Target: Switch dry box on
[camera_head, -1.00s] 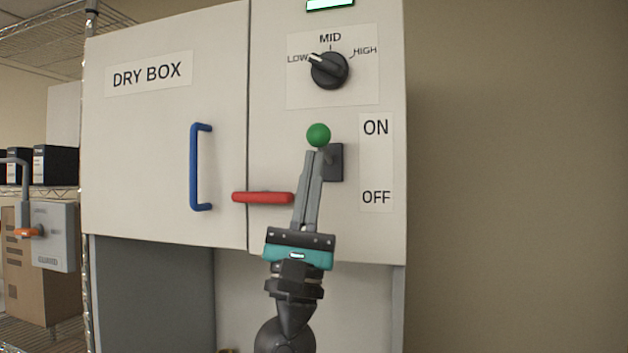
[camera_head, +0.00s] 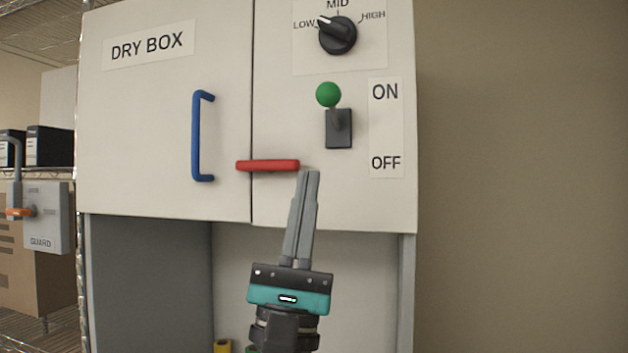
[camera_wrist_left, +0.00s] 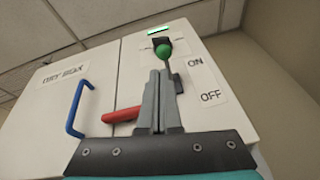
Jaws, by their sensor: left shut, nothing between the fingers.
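The dry box (camera_head: 140,120) is a pale cabinet with a "DRY BOX" label. Its switch is a lever with a green ball knob (camera_head: 328,95) on a dark plate (camera_head: 339,130); the lever points up, with the knob level with the "ON" label (camera_head: 385,92). My left gripper (camera_head: 311,172) is shut and empty, below the switch plate and apart from the knob. In the left wrist view the knob (camera_wrist_left: 163,51) shows just beyond the fingertips (camera_wrist_left: 159,72). My right gripper is not in view.
A red bar handle (camera_head: 268,165) is just left of my fingertips. A blue door handle (camera_head: 198,136) is further left. A black dial (camera_head: 337,35) above the switch points to LOW. A grey guard box (camera_head: 47,218) hangs by the shelf at left. The right wall is bare.

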